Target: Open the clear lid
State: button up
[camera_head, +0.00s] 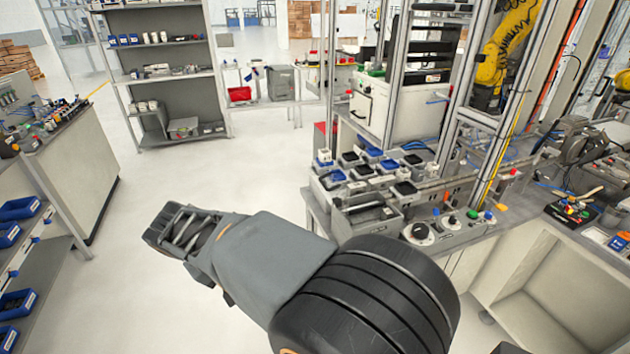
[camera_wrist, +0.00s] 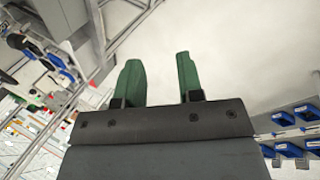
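I cannot make out a clear lid for certain in either view. Several small boxes (camera_head: 362,172) with blue, black and white tops stand on the workbench right of centre in the head view; they are too small to tell whether one has a clear lid. My gripper (camera_wrist: 157,60) shows two green fingers held well apart, with nothing between them but pale floor beyond. In the head view my arm reaches to the left over open floor, well clear of the workbench, and the fingers cannot be made out there.
The workbench (camera_head: 462,256) has dials and coloured knobs near its front edge, below metal uprights and a yellow robot arm (camera_head: 508,38). A grey shelf (camera_head: 170,73) stands at the back left. A counter (camera_head: 75,172) and blue bins (camera_head: 17,303) line the left. Floor between is clear.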

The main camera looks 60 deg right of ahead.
jog(key=d+r+m+g+h, duration=0.2)
jog(key=d+g+h, duration=0.2)
jog(key=d, duration=0.4)
jog(key=m+g+h, duration=0.3)
jog(key=g+h, duration=0.3)
send_near(324, 183)
jog(key=p+x, duration=0.2)
jog(key=x, duration=0.3)
jog(key=p+x, duration=0.3)
jog(key=x, duration=0.2)
jog(key=shift+f, duration=0.25)
jog(key=shift+c, duration=0.5)
grip_shut()
